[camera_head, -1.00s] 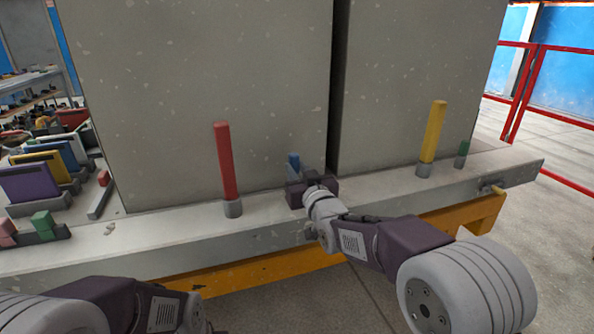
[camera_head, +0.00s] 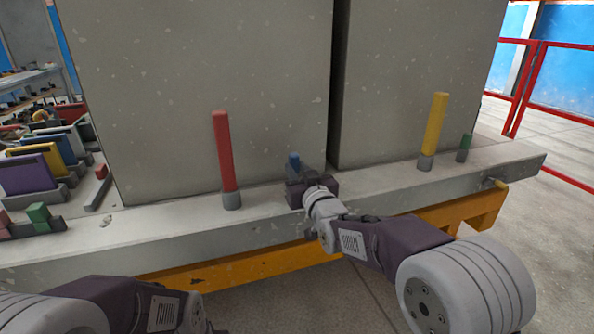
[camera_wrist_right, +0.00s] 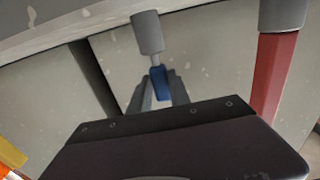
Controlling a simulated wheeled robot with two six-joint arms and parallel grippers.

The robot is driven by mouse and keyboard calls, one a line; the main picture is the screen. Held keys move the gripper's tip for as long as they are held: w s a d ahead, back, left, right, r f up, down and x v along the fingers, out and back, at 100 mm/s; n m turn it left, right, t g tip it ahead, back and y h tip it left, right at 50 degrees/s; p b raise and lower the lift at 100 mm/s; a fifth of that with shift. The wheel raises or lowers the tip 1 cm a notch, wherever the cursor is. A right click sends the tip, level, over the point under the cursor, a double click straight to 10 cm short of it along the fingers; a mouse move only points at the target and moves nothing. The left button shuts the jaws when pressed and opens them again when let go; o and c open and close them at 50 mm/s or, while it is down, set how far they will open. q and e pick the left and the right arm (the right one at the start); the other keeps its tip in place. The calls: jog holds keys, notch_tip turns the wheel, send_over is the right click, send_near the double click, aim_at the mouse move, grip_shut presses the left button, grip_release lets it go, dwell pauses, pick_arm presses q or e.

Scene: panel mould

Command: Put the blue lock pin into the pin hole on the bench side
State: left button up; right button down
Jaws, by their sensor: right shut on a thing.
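The blue lock pin (camera_head: 294,160) stands upright at the bench top (camera_head: 268,196), between the red and yellow posts. My right gripper (camera_head: 297,178) is shut on it, low over the bench edge. In the right wrist view the blue pin (camera_wrist_right: 160,82) sits between the fingertips (camera_wrist_right: 159,90). A thin grey shank leads from it to a grey cylindrical socket (camera_wrist_right: 148,32) by the bench. How deep the shank sits in the socket I cannot tell. No separate hole shows clearly on the bench side. My left gripper is not in view; only its arm shows at lower left.
A red post (camera_head: 224,152) stands left of the gripper, and a yellow post (camera_head: 434,125) and small green peg (camera_head: 464,148) stand right. Tall grey panels (camera_head: 210,90) rise close behind. An orange beam (camera_head: 235,269) runs under the bench. Coloured blocks lie at far left.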

jog(key=shift+f+b, duration=0.75)
jog(key=shift+f, duration=0.15)
jog(key=c, duration=1.1)
grip_release()
jog(key=shift+c, duration=0.2)
jog(key=p+v, duration=0.1)
jog(key=v, duration=0.8)
jog(key=shift+r, duration=0.1)
